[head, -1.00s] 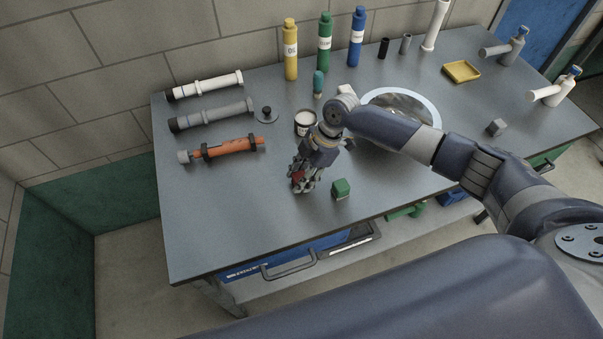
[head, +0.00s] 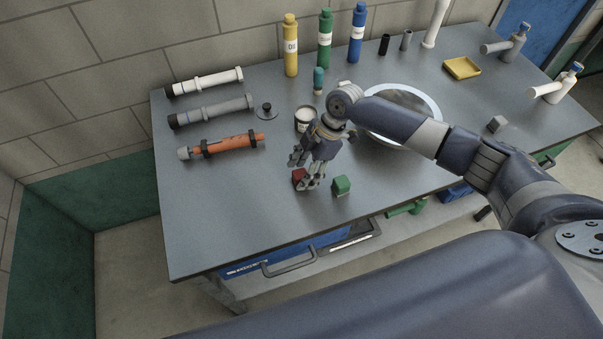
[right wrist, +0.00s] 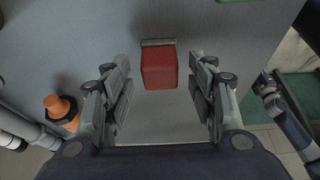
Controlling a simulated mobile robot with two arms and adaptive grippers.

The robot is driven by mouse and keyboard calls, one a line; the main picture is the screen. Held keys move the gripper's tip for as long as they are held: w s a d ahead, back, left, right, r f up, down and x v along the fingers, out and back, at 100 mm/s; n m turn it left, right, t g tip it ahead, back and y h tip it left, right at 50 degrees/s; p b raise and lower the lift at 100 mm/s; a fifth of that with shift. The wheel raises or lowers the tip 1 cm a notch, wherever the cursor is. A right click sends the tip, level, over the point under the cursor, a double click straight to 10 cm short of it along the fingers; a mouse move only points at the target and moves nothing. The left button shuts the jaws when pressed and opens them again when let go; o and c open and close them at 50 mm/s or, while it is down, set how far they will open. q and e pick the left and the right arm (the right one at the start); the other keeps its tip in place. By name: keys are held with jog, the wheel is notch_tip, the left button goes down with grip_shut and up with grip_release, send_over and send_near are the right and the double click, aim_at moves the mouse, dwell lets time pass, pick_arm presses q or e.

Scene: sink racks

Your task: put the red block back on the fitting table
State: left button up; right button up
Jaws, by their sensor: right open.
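The red block (head: 298,176) rests on the grey fitting table (head: 230,225), near its front edge and left of the green block. My right gripper (head: 304,171) is open just above the red block and partly hides it in the head view. In the right wrist view the red block (right wrist: 159,72) lies between the two spread fingers of the gripper (right wrist: 160,62), with a clear gap on each side. A grey strip shows along one end of the block there. My left gripper is not in view.
A green block (head: 341,186) sits close on the right. A white-and-dark pot (head: 304,122) stands behind the gripper. An orange tube (head: 228,147) lies at the left, with grey and white tubes behind it. The table's front left is clear.

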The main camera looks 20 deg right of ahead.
jog(key=b+v, duration=0.2)
jog(key=v, duration=0.8)
jog(key=shift+r+b, duration=0.3)
jog(key=shift+b, duration=0.1)
jog(key=shift+s+d+f, duration=0.1)
